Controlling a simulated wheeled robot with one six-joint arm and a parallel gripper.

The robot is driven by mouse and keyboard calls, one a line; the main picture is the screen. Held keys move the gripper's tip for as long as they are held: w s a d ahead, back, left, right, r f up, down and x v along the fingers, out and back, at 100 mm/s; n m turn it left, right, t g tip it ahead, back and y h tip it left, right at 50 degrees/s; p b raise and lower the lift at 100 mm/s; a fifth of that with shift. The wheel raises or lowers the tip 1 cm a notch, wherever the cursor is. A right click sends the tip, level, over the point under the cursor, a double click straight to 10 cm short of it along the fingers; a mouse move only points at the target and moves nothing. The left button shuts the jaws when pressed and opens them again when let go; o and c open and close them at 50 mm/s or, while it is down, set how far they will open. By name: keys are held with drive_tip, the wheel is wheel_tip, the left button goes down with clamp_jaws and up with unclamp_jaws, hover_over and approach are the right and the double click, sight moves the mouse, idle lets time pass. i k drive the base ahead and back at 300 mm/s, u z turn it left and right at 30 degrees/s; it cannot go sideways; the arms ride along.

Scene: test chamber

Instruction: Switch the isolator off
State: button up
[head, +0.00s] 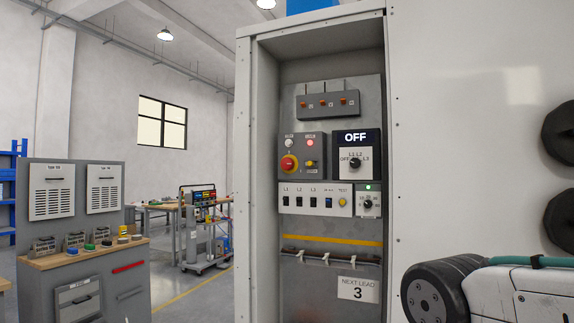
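An open grey cabinet (243,200) stands ahead. A display (356,137) reads OFF above a black selector knob (356,163) marked OFF, L1, L2, L3. Part of my arm shows at the lower right; my gripper is out of view.
Below are a strip of rocker switches (299,201), a small dial with a green lamp (368,204), a hook rail (325,257) and a "NEXT LEAD 3" sign (358,289). A grey bench unit (120,275) stands left. The cabinet's frame edges its opening.

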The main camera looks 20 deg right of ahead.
sight(287, 163)
drive_tip(key=z, duration=0.05)
drive_tip(key=k, duration=0.5)
drive_tip(key=u, duration=1.1)
drive_tip(key=i, duration=1.1)
drive_tip(key=z, duration=2.25)
